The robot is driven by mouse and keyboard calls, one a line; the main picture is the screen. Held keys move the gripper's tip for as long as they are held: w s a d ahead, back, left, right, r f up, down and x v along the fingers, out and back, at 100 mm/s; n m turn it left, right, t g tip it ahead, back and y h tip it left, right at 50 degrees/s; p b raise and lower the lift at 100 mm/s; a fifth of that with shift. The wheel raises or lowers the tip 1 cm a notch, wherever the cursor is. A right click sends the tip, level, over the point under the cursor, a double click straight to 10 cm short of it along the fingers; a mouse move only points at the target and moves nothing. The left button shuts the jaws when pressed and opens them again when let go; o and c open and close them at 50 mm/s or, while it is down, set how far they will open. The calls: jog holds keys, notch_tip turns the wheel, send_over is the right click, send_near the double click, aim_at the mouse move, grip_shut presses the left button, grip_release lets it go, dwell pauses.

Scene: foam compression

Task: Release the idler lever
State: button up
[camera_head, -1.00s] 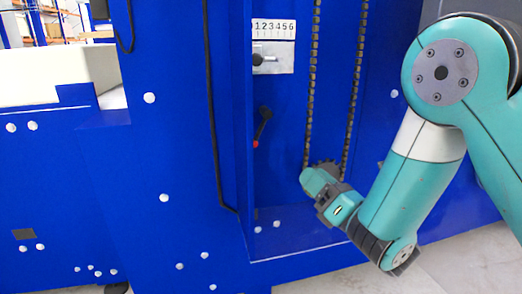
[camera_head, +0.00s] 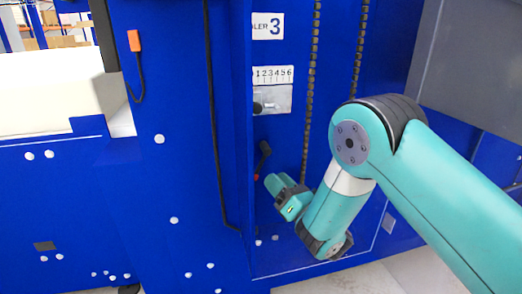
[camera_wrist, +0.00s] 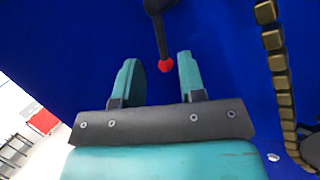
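The idler lever (camera_head: 264,155) is a short black handle with a red knob on the blue machine panel. It hangs down, tilted slightly left in the head view. In the wrist view the lever (camera_wrist: 159,35) comes down from the top, and its red knob sits just beyond the gap between my fingertips. My gripper (camera_head: 272,184) is just below and right of the knob in the head view. In the wrist view my gripper (camera_wrist: 158,62) is open, with nothing between its two teal fingers. Whether a finger touches the knob I cannot tell.
A numbered scale (camera_head: 272,75) and a metal plate (camera_head: 275,100) with a dark pin are above the lever. A chain (camera_head: 309,100) runs vertically to the right; it shows close by in the wrist view (camera_wrist: 278,62). A blue flange and black cable (camera_head: 215,130) stand left.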

aim_at(260, 168)
jog(key=p+x, duration=0.2)
jog(key=x, duration=0.3)
jog(key=shift+r, duration=0.15)
jog(key=shift+p+x, duration=0.9)
grip_shut()
